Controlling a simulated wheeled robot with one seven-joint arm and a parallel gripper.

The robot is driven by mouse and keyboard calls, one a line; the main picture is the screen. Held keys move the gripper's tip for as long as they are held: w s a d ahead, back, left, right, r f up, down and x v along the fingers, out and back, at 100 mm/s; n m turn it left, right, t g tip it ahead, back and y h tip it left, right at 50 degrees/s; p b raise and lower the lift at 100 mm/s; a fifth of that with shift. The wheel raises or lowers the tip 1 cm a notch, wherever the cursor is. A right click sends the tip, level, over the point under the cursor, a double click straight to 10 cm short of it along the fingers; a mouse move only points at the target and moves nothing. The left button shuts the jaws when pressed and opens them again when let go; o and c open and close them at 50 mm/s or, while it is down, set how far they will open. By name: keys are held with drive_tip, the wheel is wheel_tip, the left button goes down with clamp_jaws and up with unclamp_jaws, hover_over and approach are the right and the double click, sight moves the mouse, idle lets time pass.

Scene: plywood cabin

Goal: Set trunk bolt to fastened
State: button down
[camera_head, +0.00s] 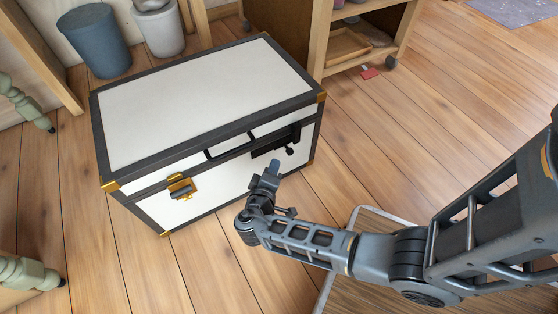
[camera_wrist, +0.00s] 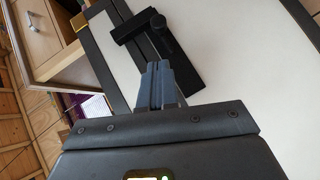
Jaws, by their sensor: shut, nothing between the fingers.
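The trunk (camera_head: 205,95) is white with dark grey edging and brass corners, and its lid is down. The black trunk bolt (camera_head: 278,143) sits at the right of its front, across the lid seam, with a small knob sticking out. It shows close in the wrist view (camera_wrist: 143,26) as a black bar and plate. I cannot tell whether the bolt is engaged. My gripper (camera_head: 274,166) is shut and empty, just in front of the trunk and slightly below the bolt. Its fingertips (camera_wrist: 160,72) appear near the black plate; contact is unclear.
A brass latch (camera_head: 181,187) and a black handle (camera_head: 229,147) are also on the trunk's front. A wooden shelf unit (camera_head: 375,35) stands behind right. A blue bin (camera_head: 94,41) and a grey pot (camera_head: 158,28) stand behind. The floor (camera_head: 420,130) at right is mostly clear.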

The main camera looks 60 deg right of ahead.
drive_tip(key=p+v, duration=0.1)
drive_tip(key=v, duration=0.6)
drive_tip(key=shift+w, duration=0.1)
drive_tip(key=s+a+f+n+t+y, duration=0.1)
drive_tip(key=s+a+f+y, duration=0.1)
drive_tip(key=s+y, duration=0.3)
drive_tip(key=s+a+f+n+t+y, duration=0.1)
drive_tip(key=s+f+n+y, duration=0.15)
drive_tip(key=s, duration=0.45)
drive_tip(key=s+a+r+t+y, duration=0.3)
drive_tip(key=s+a+r+y, duration=0.3)
drive_tip(key=r, duration=0.4)
drive_tip(key=s+a+r+m+t+p, duration=0.1)
drive_tip(key=r+t+p, duration=0.2)
drive_tip(key=r+p, duration=1.1)
drive_tip(key=s+a+r+m+t+p, duration=0.1)
drive_tip(key=r+p, duration=1.4)
drive_tip(key=r, duration=2.3)
drive_tip(key=shift+a+r+m+t+y, duration=0.45)
drive_tip(key=shift+a+t, duration=0.35)
drive_tip(key=shift+t, duration=0.4)
